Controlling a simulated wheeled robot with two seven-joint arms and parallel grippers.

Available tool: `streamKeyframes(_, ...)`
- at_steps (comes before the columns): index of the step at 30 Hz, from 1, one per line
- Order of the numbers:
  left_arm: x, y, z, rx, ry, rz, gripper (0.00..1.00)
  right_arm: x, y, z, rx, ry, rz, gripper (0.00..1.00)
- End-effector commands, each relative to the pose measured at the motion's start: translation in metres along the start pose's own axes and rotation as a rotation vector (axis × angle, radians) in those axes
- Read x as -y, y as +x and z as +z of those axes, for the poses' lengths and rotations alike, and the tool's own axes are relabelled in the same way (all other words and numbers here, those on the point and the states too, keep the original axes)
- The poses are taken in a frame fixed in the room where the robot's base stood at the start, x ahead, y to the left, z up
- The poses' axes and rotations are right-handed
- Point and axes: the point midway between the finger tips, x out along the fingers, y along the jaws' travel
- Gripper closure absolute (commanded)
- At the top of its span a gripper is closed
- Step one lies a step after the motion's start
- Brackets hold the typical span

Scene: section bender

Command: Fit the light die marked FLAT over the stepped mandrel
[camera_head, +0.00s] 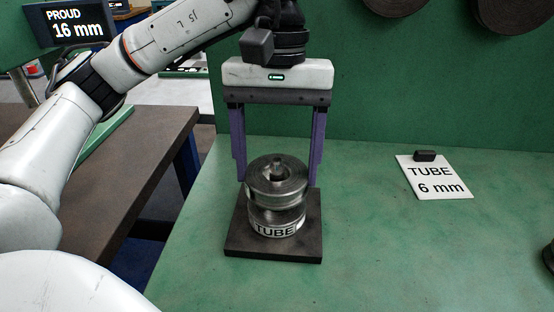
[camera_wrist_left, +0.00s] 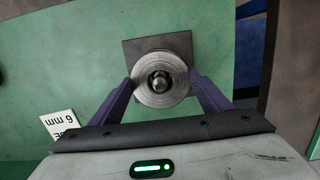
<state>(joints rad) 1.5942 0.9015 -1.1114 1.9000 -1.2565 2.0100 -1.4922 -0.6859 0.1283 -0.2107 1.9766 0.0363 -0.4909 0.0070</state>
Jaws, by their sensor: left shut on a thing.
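A grey metal ring die (camera_head: 262,191) is between the purple fingers of my left gripper (camera_head: 278,182), which is shut on it. Its marking cannot be read. The mandrel's rounded tip (camera_head: 278,162) shows up through its bore, so the die is around the mandrel. In the left wrist view the die (camera_wrist_left: 142,91) surrounds the mandrel tip (camera_wrist_left: 160,80), roughly centred. Below it a die marked TUBE (camera_head: 277,229) sits on the dark base plate (camera_head: 305,247). I cannot tell whether the two dies touch. My right gripper is not in view.
A card reading TUBE 6 mm (camera_head: 435,180) lies at right with a small dark block (camera_head: 425,155) at its top edge. A display reads PROUD 16 mm (camera_head: 78,28). A brown table (camera_head: 125,160) stands left. The green bench (camera_head: 400,260) is mostly clear to the right.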

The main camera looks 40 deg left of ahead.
Motion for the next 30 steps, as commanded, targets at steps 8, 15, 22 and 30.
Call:
streamKeyframes(8, 0.0, 0.007, -0.001, -0.001, 0.0, 0.002, 0.65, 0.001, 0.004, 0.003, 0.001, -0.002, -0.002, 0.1)
streamKeyframes(15, 0.0, 0.013, -0.002, -0.001, 0.0, 0.002, 0.65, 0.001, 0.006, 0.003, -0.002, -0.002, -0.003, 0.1)
streamKeyframes(22, 0.0, 0.018, -0.002, -0.001, 0.0, 0.002, 0.65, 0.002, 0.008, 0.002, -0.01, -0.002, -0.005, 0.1)
streamKeyframes(30, 0.0, 0.025, -0.003, -0.001, 0.0, 0.002, 0.65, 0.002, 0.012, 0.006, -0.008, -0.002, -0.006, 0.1)
